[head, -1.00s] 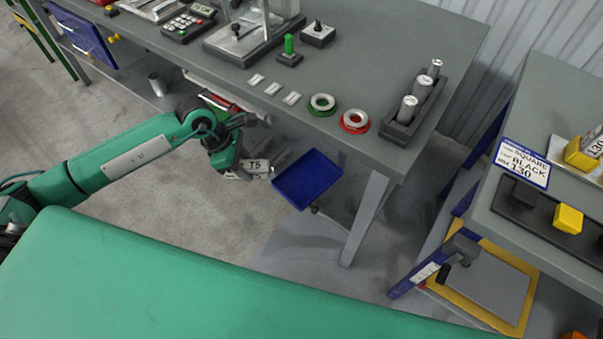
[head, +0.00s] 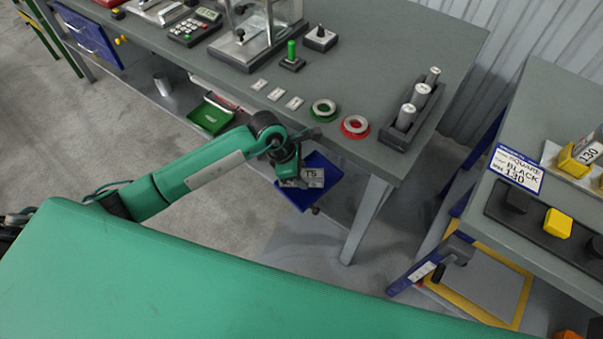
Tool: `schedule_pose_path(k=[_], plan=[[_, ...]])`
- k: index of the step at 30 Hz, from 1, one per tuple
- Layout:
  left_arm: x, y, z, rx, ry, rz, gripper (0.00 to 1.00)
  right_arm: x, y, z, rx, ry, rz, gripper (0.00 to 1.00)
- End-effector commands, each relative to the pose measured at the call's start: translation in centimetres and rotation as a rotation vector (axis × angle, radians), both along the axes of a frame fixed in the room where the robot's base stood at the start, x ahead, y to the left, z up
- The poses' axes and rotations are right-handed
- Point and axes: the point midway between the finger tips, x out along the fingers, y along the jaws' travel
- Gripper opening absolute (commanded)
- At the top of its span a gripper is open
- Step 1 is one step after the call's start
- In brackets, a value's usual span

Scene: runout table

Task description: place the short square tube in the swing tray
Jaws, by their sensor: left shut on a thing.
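The short square tube (head: 314,176) is a pale piece marked T5. My left gripper (head: 300,178) is shut on it. The swing tray (head: 306,200) is a blue, shallow tray beside the table's front edge, left of the table leg. The tube and gripper overlap the tray in the picture and hide much of its floor. I cannot tell whether the tube hangs above the tray or touches it. My right gripper is not in view.
The grey table (head: 365,95) has green (head: 323,110) and red (head: 354,127) rings and a dark rack of cylinders (head: 411,118) near its right end. A green tray (head: 211,116) shows below the table. A side bench (head: 560,120) stands at right.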

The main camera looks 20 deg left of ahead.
Motion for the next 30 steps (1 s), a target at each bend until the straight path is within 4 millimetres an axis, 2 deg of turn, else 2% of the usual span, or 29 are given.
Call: schedule_pose_path(k=[3, 6, 18, 19, 21, 30], plan=[[0.0, 0.0, -0.9, -0.002, 0.0, 0.0, 0.1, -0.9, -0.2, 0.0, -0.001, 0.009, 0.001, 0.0], [0.0, 0.0, -1.0, -0.002, -0.002, -0.001, 0.1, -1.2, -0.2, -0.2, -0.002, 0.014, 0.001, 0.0], [0.0, 0.0, -1.7, -0.001, -0.002, -0.001, 0.1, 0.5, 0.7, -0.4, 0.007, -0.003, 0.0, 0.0], [0.0, 0.0, -1.6, -0.001, -0.002, -0.001, 0.42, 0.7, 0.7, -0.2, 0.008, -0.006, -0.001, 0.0], [0.0, 0.0, -1.6, -0.001, -0.001, -0.001, 0.56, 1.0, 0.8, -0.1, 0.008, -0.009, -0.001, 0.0], [0.0, 0.0, -1.5, -0.001, -0.001, -0.001, 0.58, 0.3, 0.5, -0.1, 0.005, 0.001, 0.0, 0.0]])
